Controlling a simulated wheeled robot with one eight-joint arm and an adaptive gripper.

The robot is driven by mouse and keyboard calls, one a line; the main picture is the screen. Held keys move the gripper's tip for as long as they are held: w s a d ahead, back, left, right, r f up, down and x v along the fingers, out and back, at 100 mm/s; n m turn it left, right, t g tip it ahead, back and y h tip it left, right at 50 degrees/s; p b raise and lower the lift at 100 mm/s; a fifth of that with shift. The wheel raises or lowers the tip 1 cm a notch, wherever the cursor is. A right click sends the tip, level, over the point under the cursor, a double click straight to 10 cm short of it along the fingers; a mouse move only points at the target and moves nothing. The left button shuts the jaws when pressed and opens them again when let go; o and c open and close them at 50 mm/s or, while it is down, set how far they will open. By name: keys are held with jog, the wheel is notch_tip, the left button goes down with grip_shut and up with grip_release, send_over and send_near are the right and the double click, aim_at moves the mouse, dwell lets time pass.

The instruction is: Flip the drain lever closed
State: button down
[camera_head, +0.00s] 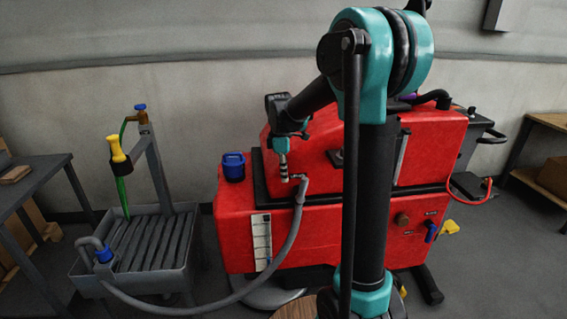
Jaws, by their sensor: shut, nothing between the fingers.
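A small blue lever (431,232) hangs on the lower right of the red scrubber tank (235,240), under a small label; it looks like the drain lever. It points roughly downward with a slight tilt. Whether it is open or closed cannot be told at this size. My gripper (284,177) is shut and empty, pointing down in front of the upper red tank, beside the upper end of the grey hose (296,215). It is well to the left of the blue lever and higher, and not touching it. My arm's upright link stands between them in the picture.
The grey hose runs down to a sink (135,285) at left. A blue cap (233,166) is on the tank. Tables stand at both sides.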

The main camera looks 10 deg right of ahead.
aim_at(306, 176)
jog(key=shift+s+d+f, duration=0.15)
jog(key=shift+d+f, duration=0.05)
jog(key=shift+d, duration=0.45)
jog(key=shift+s+d+f, duration=0.1)
jog(key=shift+d+f, duration=0.05)
jog(key=shift+d, duration=0.5)
jog(key=shift+s+d+f, duration=0.15)
jog(key=shift+d+f, duration=0.05)
jog(key=shift+d, duration=0.45)
jog(key=shift+d, duration=0.1)
jog(key=shift+d+r+y, duration=0.1)
jog(key=shift+d+y, duration=0.7)
jog(key=shift+d, duration=0.85)
jog(key=shift+a+r, duration=0.15)
jog(key=shift+a, duration=0.15)
jog(key=r, duration=0.7)
jog(key=w+d+r, duration=0.1)
jog(key=r, duration=0.3)
jog(key=shift+w+r, duration=0.1)
